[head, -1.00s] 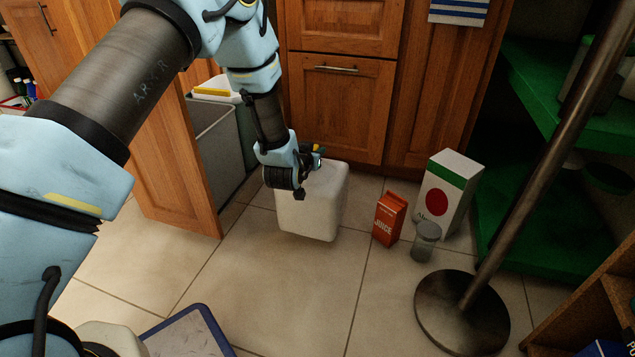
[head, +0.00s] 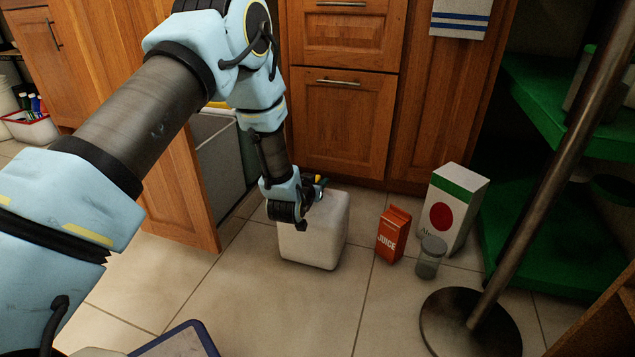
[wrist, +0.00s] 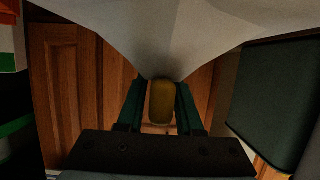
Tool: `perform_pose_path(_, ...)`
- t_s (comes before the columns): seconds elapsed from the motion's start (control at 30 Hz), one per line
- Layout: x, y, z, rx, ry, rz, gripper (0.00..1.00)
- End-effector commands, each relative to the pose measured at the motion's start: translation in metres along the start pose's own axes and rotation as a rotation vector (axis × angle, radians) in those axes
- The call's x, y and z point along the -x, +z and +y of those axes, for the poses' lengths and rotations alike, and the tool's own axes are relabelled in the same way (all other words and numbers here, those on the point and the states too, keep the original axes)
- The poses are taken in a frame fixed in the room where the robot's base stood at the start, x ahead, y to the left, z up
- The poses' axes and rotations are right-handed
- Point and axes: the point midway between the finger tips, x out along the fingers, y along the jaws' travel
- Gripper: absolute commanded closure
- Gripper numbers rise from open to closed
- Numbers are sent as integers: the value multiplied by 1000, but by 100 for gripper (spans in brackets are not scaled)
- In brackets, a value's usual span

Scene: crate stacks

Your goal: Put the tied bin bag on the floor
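The tied bin bag (head: 317,238) is a white, block-shaped bag with rounded corners, in the middle of the head view. My gripper (head: 312,190) is at its top, shut on its yellow tie (wrist: 161,101), which shows between the two fingers in the wrist view. The bag's white body (wrist: 180,25) fills the top of that view. The bag hangs upright at or just above the tiled floor (head: 270,305); I cannot tell whether its underside touches.
A red juice carton (head: 393,234), a glass jar (head: 431,257) and a white-and-green box (head: 452,205) stand to the right. A metal pole base (head: 455,325) is nearer. A grey bin (head: 220,155) stands behind the open cabinet door (head: 185,190).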

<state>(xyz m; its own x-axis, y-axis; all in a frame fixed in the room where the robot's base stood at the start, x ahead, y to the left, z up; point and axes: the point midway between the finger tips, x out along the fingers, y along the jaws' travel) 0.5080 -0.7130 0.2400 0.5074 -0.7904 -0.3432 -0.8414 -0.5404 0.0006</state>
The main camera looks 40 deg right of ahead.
Motion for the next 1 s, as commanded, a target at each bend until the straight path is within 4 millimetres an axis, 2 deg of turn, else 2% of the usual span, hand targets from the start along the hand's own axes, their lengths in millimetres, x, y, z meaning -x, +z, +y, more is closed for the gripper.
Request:
perform_pose_path(0.03,0,0,0,0,0,0,58)
perform_pose_path(0.13,0,0,0,0,0,0,48)
perform_pose_path(0.47,4,-3,0,0,0,-1,48)
perform_pose_path(0.57,16,-4,0,0,0,-3,48)
perform_pose_path(0.8,67,-6,0,0,0,-4,48)
perform_pose_path(1.0,102,-4,0,0,0,-3,48)
